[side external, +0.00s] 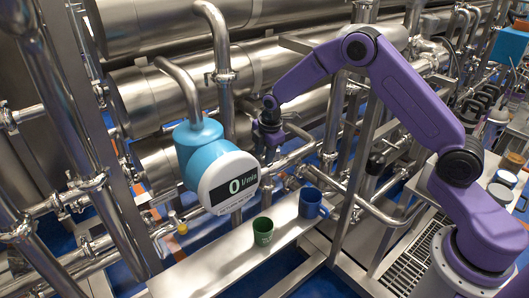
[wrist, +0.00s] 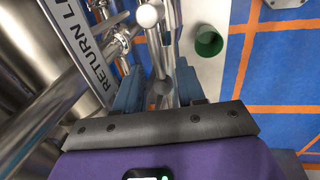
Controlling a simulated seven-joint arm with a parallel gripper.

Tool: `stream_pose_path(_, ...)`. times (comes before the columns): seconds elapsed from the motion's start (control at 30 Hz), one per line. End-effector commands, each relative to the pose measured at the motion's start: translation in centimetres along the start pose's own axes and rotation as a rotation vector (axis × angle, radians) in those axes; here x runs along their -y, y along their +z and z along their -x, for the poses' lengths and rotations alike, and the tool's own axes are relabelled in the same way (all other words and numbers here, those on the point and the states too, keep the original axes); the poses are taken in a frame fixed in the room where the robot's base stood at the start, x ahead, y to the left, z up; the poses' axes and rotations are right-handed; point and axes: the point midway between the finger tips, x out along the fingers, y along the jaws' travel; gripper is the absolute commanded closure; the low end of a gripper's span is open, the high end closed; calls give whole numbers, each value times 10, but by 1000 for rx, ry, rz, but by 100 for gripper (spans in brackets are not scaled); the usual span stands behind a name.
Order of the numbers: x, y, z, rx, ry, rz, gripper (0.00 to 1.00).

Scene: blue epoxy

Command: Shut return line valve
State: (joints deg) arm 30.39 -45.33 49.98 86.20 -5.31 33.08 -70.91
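My gripper (wrist: 157,88) is open in the wrist view, its two blue-grey fingers apart. A steel pipe or lever with a grey rounded end lies between them in that view; I cannot tell whether either finger touches it. A white ball knob (wrist: 147,15) shows beyond the fingertips. A label strip (wrist: 85,45) beginning "RETURN L" runs along the left. In the side view my gripper (side external: 268,150) hangs among the pipes right of the flow meter; its fingers are too small to read. The round flow meter (side external: 227,183) reads 0 l/min. The return valve's position cannot be told.
A green cup (side external: 263,231) and a blue mug (side external: 312,203) stand on the steel shelf (side external: 215,262) below my gripper. The green cup also shows in the wrist view (wrist: 209,43). Large steel tanks (side external: 200,70) and pipes crowd the back and left.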

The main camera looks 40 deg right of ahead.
Motion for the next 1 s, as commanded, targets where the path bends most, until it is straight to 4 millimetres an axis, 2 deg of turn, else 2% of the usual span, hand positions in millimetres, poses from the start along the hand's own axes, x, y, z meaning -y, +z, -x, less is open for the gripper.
stream_pose_path(0.13, 0, 0, 0, 0, 1, 0, 61)
stream_pose_path(0.2, 0, 0, 0, 0, 1, 0, 84)
stream_pose_path(0.27, 0, 0, 0, 0, 1, 0, 100)
stream_pose_path(0.67, 1, -2, 1, -8, 1, 27, 100)
stream_pose_path(1.0, 13, -2, 4, -48, 2, 223, 100)
